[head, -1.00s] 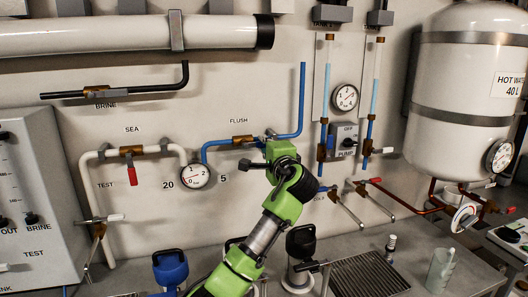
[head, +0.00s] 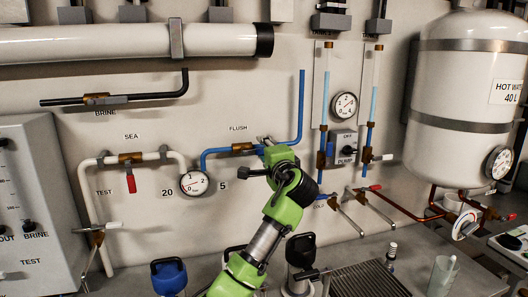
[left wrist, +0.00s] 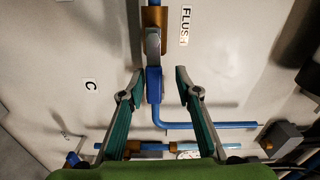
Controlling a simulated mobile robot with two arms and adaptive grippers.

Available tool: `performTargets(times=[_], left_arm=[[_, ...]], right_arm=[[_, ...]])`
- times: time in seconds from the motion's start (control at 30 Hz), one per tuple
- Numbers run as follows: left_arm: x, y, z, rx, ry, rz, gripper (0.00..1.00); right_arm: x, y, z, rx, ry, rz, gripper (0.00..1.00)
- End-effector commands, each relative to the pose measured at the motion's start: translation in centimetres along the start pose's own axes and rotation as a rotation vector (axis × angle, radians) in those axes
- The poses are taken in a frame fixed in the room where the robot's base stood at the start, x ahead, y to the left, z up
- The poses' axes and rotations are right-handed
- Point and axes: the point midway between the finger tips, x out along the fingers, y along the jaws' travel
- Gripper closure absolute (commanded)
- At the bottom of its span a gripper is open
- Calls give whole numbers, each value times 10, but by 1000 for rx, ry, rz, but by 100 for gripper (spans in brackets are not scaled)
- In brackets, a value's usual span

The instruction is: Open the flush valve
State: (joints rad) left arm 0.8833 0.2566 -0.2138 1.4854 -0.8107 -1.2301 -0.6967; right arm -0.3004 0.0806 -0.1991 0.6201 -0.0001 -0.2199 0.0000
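The flush valve (head: 242,148) is a brass body on the blue pipe, below the FLUSH label in the head view. In the left wrist view, the brass body (left wrist: 153,18) is at the top, and its lever with a blue grip (left wrist: 154,84) lies in line with the pipe. My left gripper (left wrist: 155,78) is open, with one finger on each side of the blue grip and gaps on both sides. In the head view my green left wrist (head: 280,155) hides the lever's end and most of the gripper. My right gripper is not in view.
The SEA valve with a red handle (head: 131,182) and a round gauge (head: 194,183) are left of the flush valve. The pump panel (head: 342,146) and white tank (head: 462,100) are to the right. A blue-topped housing (head: 169,276) stands below on the counter.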

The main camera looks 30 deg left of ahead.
Motion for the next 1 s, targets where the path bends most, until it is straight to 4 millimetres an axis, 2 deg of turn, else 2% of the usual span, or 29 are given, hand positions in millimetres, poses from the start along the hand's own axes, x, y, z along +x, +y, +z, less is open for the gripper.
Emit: performTargets(times=[0.27, 0.37, 0.7, 0.83, 1.0], left_arm=[[-8, 2, -1, 3, 2, 2, 69], [-23, 3, -2, 1, 4, 3, 69], [-93, 2, -1, 1, 3, 2, 69], [-110, 1, -1, 0, 2, 1, 69], [-120, 1, 0, 2, 1, 1, 69]], right_arm=[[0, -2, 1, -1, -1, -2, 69], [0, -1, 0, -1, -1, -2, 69], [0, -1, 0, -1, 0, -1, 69], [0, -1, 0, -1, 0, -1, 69], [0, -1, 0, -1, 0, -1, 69]])
